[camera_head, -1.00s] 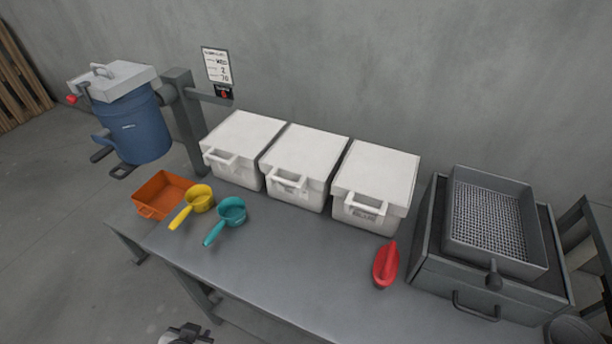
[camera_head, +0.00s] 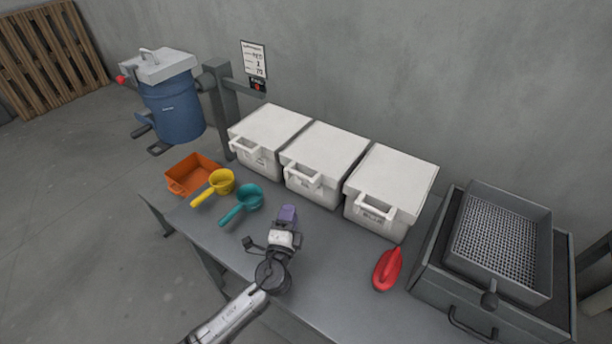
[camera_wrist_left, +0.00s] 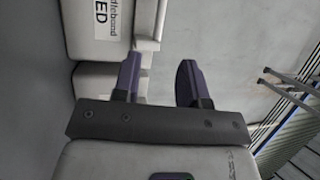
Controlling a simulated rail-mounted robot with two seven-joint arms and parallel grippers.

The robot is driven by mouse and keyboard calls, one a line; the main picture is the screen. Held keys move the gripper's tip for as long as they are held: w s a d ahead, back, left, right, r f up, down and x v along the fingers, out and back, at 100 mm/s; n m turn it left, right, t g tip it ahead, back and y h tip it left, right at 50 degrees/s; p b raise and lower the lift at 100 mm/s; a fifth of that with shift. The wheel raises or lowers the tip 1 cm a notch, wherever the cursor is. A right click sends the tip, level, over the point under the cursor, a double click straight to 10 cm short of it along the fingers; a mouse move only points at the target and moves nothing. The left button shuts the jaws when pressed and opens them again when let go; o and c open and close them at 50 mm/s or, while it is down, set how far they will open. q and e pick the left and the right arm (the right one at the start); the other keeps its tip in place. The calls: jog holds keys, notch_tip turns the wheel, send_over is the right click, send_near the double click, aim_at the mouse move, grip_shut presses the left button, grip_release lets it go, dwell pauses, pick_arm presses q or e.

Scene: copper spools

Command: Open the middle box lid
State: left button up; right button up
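The middle white box (camera_head: 312,191) stands between two like boxes on the table, its lid (camera_head: 326,146) closed. A white handle (camera_head: 299,176) sticks out from the lid's front edge. My left gripper (camera_head: 289,210) is in front of this box and lower than the handle, apart from it as far as I can tell. In the left wrist view its two purple fingers (camera_wrist_left: 160,68) are spread with nothing between them. A white box with black lettering (camera_wrist_left: 98,28) lies beyond them on the left there. My right gripper is out of view.
The left box (camera_head: 255,158) and right box (camera_head: 375,219) stand close on either side. A yellow scoop (camera_head: 221,182), a teal scoop (camera_head: 248,198) and an orange tray (camera_head: 178,187) lie left. A red scoop (camera_head: 387,270) and a grey sieve (camera_head: 495,285) are right.

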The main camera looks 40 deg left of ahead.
aim_at(300, 174)
pick_arm(q)
jog(key=x, duration=1.3)
jog(key=shift+w+a+r+b, duration=0.1)
jog(key=shift+w+b, duration=0.05)
jog(key=shift+b, duration=0.2)
jog(key=shift+c, duration=0.2)
grip_shut()
